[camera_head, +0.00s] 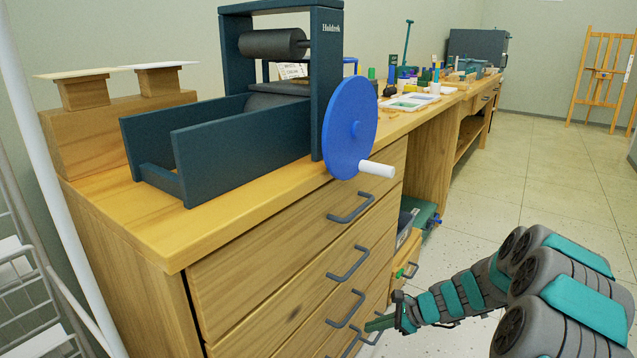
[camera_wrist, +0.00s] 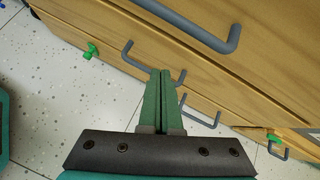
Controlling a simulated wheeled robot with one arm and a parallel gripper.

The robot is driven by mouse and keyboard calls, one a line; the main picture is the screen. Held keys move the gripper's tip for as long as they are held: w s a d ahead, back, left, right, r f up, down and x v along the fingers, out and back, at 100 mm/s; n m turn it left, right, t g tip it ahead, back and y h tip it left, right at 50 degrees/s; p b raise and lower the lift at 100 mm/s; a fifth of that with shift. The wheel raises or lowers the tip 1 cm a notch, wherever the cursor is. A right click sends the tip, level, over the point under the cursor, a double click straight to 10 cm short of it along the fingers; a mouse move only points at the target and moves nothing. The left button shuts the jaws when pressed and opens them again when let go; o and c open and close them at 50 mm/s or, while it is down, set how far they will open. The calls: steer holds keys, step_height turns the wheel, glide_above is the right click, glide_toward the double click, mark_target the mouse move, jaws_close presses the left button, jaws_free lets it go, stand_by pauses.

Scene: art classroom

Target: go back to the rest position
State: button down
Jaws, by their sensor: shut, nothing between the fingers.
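My gripper (camera_head: 372,325) is in the lower middle of the head view, beside the front of the wooden drawer cabinet (camera_head: 230,285). Its two green fingers are together with nothing between them, as the wrist view (camera_wrist: 162,73) also shows. In the wrist view the fingertips appear over a grey drawer handle (camera_wrist: 150,68), with the wooden drawer fronts behind. Whether they touch the handle cannot be told. My grey and teal arm reaches in from the lower right of the head view.
A dark press with a blue wheel (camera_head: 350,128) stands on the cabinet, its white crank handle (camera_head: 377,169) jutting past the edge. Grey drawer handles (camera_head: 350,207) stick out. Small green parts (camera_wrist: 90,51) show at the wood. Open floor (camera_head: 560,170) lies right; an easel (camera_head: 603,80) stands far back.

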steer(key=s+a+r+n+g+h+p, duration=0.1)
steer(key=s+a+r+n+g, duration=0.1)
steer(key=s+a+r+n, duration=0.45)
steer(key=s+a+r+n+g+h+p, duration=0.1)
steer(key=s+a+r+n+g+p, duration=0.2)
steer(key=s+r, duration=0.65)
steer(key=s+d+r+n+h, duration=0.2)
steer(key=s+d+n, duration=0.1)
steer(key=s, duration=0.5)
steer(key=s+d+r+n+h+p, duration=0.1)
steer(key=s+d+r+n+h, duration=0.1)
steer(key=s, duration=0.7)
steer(key=s+d+r+n+h, duration=0.2)
steer(key=s+d+r+n, duration=0.2)
steer(key=s, duration=0.4)
steer(key=shift+s+d+n+g+h+p, duration=0.15)
steer(key=shift+n+g+h+p, duration=0.25)
steer(key=shift+n, duration=0.35)
steer(key=c, duration=1.6)
jaws_free()
